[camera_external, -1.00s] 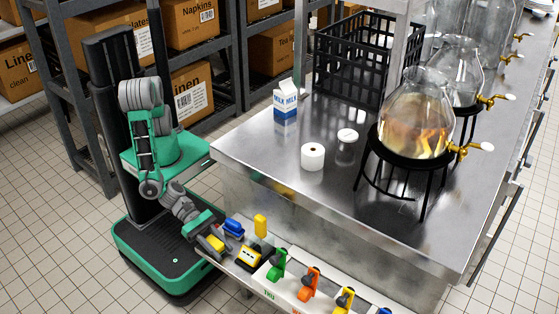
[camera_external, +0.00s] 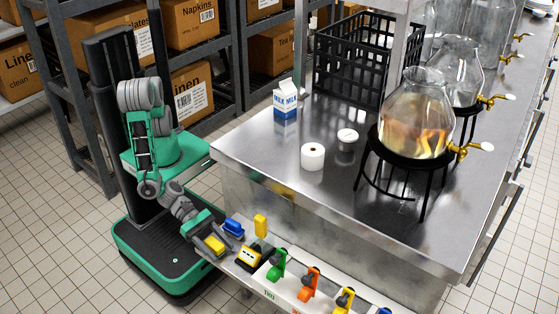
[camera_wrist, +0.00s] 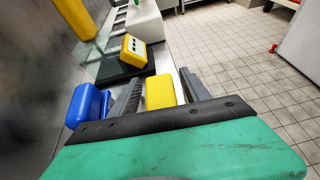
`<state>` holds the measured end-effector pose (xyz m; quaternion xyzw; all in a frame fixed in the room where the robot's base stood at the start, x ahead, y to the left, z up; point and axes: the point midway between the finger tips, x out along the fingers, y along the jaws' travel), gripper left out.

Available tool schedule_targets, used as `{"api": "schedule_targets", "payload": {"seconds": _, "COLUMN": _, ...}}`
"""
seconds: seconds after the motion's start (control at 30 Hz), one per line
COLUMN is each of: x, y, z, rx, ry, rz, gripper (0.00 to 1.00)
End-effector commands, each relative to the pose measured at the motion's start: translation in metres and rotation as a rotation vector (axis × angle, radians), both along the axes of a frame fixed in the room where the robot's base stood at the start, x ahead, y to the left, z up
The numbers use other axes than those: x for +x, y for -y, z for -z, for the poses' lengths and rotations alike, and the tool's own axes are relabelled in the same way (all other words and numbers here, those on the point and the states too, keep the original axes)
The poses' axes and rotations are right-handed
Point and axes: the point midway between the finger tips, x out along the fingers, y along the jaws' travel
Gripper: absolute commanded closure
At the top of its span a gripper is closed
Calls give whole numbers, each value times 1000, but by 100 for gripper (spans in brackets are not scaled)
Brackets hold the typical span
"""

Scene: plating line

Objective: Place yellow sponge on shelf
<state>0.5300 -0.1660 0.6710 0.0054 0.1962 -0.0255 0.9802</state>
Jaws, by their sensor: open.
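The yellow sponge (camera_wrist: 160,92) is a small block between the two fingers of my gripper (camera_wrist: 158,95) in the wrist view. The fingers stand apart on either side of it; whether either touches it I cannot tell. In the external view the sponge (camera_external: 214,245) shows at the end of my gripper (camera_external: 216,243), at the left end of the low metal shelf (camera_external: 232,266). The shelf runs along the front of the steel table. The sponge's underside is hidden, so its contact with the shelf is unclear.
A blue object (camera_external: 234,227) lies close beside my gripper. A yellow upright block (camera_external: 261,225) and a yellow-and-black device (camera_external: 250,257) stand farther along. Green (camera_external: 277,264) and orange (camera_external: 309,283) items follow to the right. The steel table (camera_external: 255,150) rises behind the shelf.

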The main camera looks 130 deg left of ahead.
Motion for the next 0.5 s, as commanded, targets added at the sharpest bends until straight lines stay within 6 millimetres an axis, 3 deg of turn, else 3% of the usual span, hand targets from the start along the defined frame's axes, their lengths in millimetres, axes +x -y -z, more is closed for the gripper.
{"api": "schedule_targets", "payload": {"seconds": 0.3, "x": -73, "y": -1, "z": -32, "rx": 2, "ry": 1, "rz": 11, "gripper": 45}}
{"api": "schedule_targets", "payload": {"seconds": 0.5, "x": -100, "y": -4, "z": -42, "rx": 0, "ry": 1, "rz": 5, "gripper": 45}}
